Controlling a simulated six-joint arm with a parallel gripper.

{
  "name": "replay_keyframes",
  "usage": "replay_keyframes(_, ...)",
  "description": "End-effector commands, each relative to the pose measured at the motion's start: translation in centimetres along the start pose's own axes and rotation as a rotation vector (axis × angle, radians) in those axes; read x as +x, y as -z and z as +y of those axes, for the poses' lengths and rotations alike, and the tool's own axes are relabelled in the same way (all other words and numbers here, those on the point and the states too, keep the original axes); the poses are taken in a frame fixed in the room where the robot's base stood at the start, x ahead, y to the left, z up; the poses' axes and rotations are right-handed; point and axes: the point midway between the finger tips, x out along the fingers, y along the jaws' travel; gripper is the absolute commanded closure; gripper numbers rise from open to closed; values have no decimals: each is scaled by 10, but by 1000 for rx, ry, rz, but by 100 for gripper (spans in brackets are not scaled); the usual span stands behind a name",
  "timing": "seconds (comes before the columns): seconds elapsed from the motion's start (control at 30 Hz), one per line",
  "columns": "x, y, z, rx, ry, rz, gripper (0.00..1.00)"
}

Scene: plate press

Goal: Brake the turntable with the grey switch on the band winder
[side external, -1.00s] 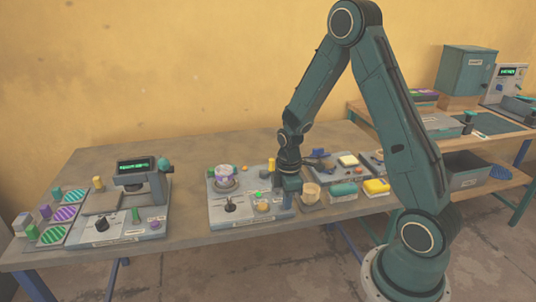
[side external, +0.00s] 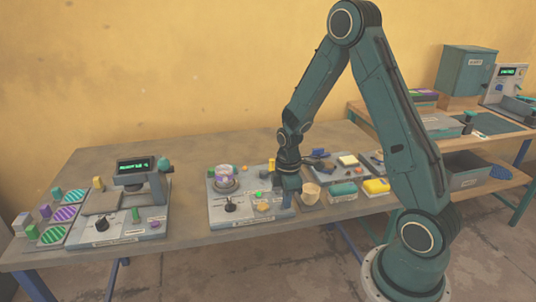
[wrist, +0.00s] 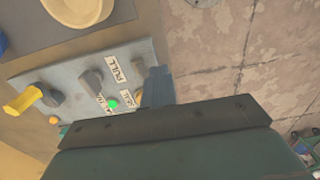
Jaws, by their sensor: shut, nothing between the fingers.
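The band winder (side external: 222,216) is a grey panel box in the middle of the bench. Its turntable (side external: 224,184) at the back left carries a round, purple-and-white load. In the wrist view the panel (wrist: 60,72) shows a dark grey switch (wrist: 92,82) beside a "PULL" label. A smaller, lighter grey piece (wrist: 142,58) lies close to my fingers; I cannot tell its function. My gripper (side external: 287,203) is shut and empty, pointing down at the panel's right front edge. Its fingers (wrist: 157,86) hide part of the panel there; contact cannot be told.
A tan bowl (side external: 310,192) stands close right of my gripper. The press (side external: 115,228) is far left, with bare bench between.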

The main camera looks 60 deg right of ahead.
Motion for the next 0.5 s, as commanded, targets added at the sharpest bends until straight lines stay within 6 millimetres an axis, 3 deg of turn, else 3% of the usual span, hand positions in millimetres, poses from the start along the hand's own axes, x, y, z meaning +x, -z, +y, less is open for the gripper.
replay_keyframes(0.5,0,0,12,1,-2,0,100)
